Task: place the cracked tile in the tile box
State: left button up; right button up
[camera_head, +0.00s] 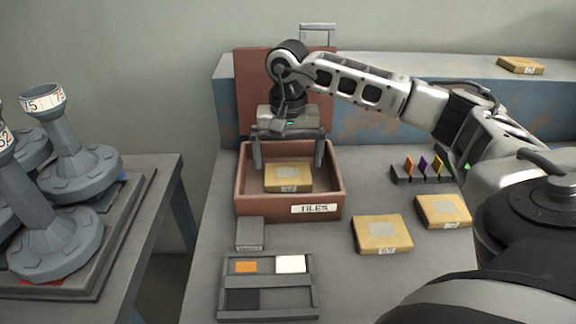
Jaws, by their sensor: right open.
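The tile box (257,207) is a reddish-brown open box labelled TILES on its front wall. Its lid stands upright behind it. A tan tile (288,178) with a label lies in the box. My right gripper (289,160) is open above the box, with its fingers on either side of the tile's far part and apart from it. Two similar tan tiles lie on the table right of the box, one nearer (381,233) and one farther right (443,211). I cannot tell which tile is cracked. My left gripper is not in view.
A sorting tray (268,308) with orange, white and dark pieces lies in front of the box, with a small grey block (250,233) behind it. Colored tabs stand in a rack (422,172). Another tile (520,65) lies on the back ledge. Grey flanged parts (78,165) stand on the left table.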

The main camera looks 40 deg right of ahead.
aim_at(288, 173)
notch_tip(288, 173, up, 9)
jog(key=shift+f, duration=0.1)
dwell(0.7)
